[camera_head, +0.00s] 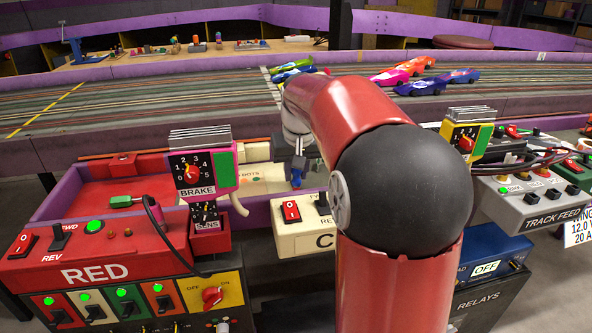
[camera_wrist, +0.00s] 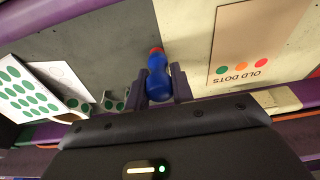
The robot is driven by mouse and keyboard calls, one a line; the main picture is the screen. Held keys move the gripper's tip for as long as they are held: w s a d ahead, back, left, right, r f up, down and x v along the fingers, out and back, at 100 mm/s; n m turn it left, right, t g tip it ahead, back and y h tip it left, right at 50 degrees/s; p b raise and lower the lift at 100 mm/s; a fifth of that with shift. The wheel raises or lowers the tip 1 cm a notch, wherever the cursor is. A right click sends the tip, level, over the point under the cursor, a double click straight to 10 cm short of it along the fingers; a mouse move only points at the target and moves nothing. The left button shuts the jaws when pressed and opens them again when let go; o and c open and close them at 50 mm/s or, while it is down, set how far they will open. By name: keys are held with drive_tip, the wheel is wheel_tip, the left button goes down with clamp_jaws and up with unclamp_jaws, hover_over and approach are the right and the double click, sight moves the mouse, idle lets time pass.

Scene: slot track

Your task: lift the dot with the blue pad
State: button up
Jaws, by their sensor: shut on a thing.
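My gripper (camera_wrist: 160,86) is shut on a small blue bottle-shaped thing (camera_wrist: 158,82) with a red end, in the wrist view; I take this to be the blue pad. Its red end points away from my gripper, over a grey surface (camera_wrist: 115,45). My gripper (camera_head: 297,172) shows small in the head view, partly hidden by my arm. A tan card (camera_wrist: 243,52) reading "OLD DOTS", with green, orange and red dots, lies to the right in the wrist view. A white sheet (camera_wrist: 42,68) with several green dots lies to the left. No separate loose dot can be made out.
A red control box (camera_head: 120,245), a brake unit (camera_head: 200,170) and a cream switch box (camera_head: 303,225) crowd the front. Track feed controls (camera_head: 545,200) stand right. Cars (camera_head: 422,87) rest on the track behind.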

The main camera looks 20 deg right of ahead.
drive_tip(key=shift+f, duration=0.5)
idle(1.1)
drive_tip(key=shift+r, duration=0.1)
wheel_tip(320, 180, up, 7)
drive_tip(key=p, duration=0.6)
